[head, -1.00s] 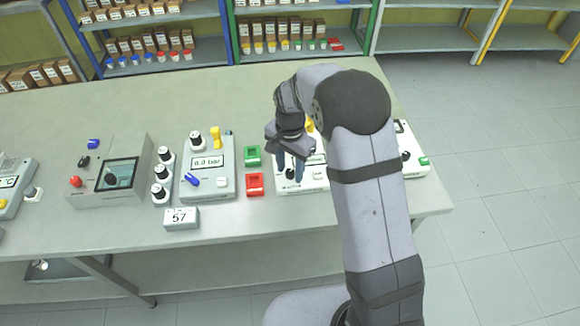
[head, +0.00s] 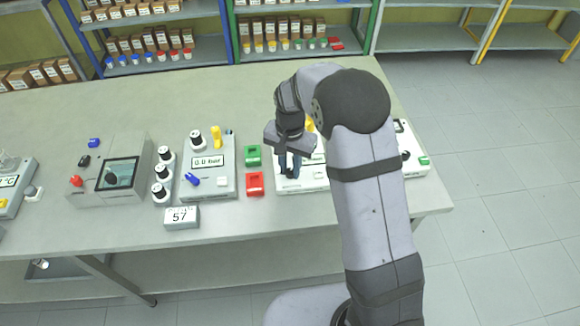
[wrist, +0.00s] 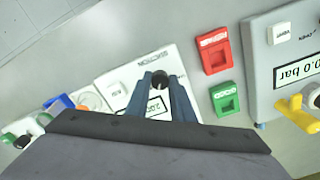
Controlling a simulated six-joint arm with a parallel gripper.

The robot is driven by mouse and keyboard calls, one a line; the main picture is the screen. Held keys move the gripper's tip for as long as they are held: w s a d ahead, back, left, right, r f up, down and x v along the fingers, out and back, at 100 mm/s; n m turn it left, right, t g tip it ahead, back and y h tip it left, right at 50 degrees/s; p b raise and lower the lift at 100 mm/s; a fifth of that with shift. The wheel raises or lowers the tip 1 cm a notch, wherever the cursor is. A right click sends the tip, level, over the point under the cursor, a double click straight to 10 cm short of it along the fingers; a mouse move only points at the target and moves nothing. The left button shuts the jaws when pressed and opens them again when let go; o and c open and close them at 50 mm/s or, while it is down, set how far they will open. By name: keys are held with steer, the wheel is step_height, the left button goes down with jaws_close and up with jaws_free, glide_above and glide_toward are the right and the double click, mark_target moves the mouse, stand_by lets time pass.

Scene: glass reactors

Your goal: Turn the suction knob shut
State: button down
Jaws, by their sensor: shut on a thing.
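The suction panel (wrist: 115,80) is a white box with "SUCTION" lettering and a small display, on the bench; in the head view its left part (head: 285,183) shows past my arm. The suction knob (wrist: 158,80) is dark and sits between my two blue fingertips in the wrist view. My gripper (wrist: 160,84) is shut on the knob, pointing down at the panel. In the head view my gripper (head: 290,168) stands over the panel's left part, and the knob is hidden by the fingers.
A red block (head: 255,184) and a green block (head: 253,156) lie left of the panel. Further left is a grey pressure box (head: 225,185) with a bar display. A box labelled 57 (head: 181,217) stands near the front edge. Bare bench lies behind.

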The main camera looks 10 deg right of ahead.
mark_target(290, 171)
steer(key=n, duration=0.4)
steer(key=shift+r, duration=0.1)
steer(key=n, duration=1.1)
steer(key=shift+w+p, duration=0.15)
steer(key=shift+p, duration=0.25)
steer(key=c, duration=1.5)
jaws_free()
steer(key=shift+c, duration=0.2)
steer(key=shift+r+b, duration=1.05)
steer(key=shift+r, duration=2.6)
